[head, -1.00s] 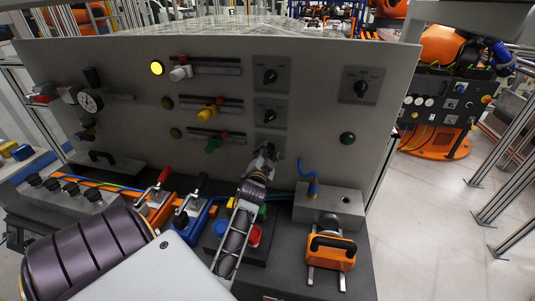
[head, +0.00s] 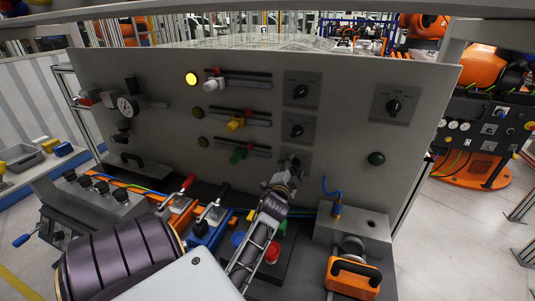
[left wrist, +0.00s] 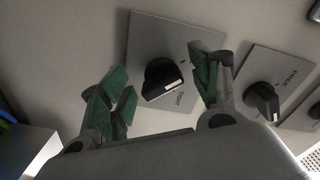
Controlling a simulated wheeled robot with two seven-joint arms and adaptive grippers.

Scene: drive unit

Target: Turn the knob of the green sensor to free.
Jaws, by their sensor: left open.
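The green sensor (head: 238,156) sits on the lowest of three rails on the grey panel. The lowest knob plate (head: 304,157) in that row is partly covered by my left gripper (head: 290,173). In the left wrist view, a black knob (left wrist: 161,78) on a grey plate (left wrist: 150,30) lies between the gripper's two green-padded fingers (left wrist: 160,88). The fingers are open and stand apart on either side of the knob, with no clear contact. The knob's white line points toward the word TIGHT. The plate's other label is hard to read. My right gripper is not in view.
A neighbouring knob (left wrist: 262,98) beside the right finger has a FREE label. Above the green sensor are a yellow sensor (head: 236,123) and a white sensor (head: 213,84). Below are a blue-handled clamp (head: 205,228), a red button (head: 272,252) and an orange-handled block (head: 354,277).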

